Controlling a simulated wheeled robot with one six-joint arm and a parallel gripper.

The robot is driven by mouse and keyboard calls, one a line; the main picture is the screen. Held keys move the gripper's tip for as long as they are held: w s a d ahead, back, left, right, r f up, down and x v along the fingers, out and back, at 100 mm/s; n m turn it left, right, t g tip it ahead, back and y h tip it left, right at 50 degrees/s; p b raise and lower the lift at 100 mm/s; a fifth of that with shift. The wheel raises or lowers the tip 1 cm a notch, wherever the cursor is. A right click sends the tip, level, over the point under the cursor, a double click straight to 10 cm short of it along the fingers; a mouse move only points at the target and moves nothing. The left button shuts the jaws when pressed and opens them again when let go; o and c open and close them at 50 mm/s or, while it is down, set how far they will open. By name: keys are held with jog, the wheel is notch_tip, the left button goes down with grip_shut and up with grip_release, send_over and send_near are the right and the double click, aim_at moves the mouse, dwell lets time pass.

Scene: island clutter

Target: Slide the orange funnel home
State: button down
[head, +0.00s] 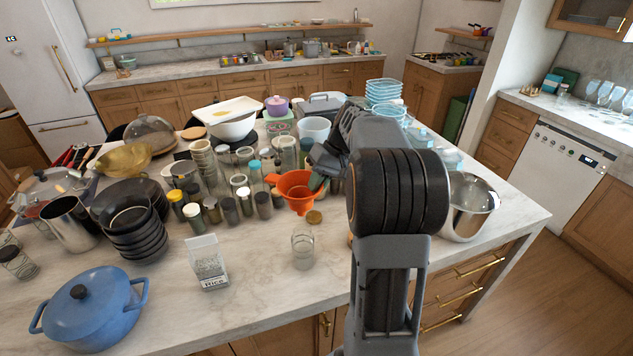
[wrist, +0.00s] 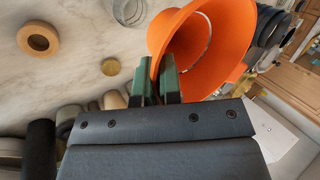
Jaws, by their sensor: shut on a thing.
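The orange funnel (head: 298,188) is in my gripper above the marble island top, with its wide mouth up and its narrow end down in the head view. My gripper (head: 318,184) is mostly hidden behind my arm there. In the wrist view, the green-padded fingers of my gripper (wrist: 156,85) are shut on the rim of the funnel (wrist: 228,45). An open glass jar (head: 303,248) stands on the counter in front of the funnel, and a glass rim (wrist: 130,10) shows at the top of the wrist view. I cannot tell which place is the funnel's home.
A small round lid (head: 314,217) lies between funnel and jar. Several spice jars (head: 230,210) crowd the left. A rice packet (head: 207,263) and blue pot (head: 90,308) stand at front left, a steel bowl (head: 470,207) at right.

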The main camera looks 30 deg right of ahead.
jog(key=shift+f+b, duration=1.9)
jog(key=shift+f, duration=1)
jog(key=shift+f+b, duration=1.5)
jog(key=shift+f, duration=0.75)
jog(key=c, duration=1.2)
grip_release()
jog(key=v, duration=1.4)
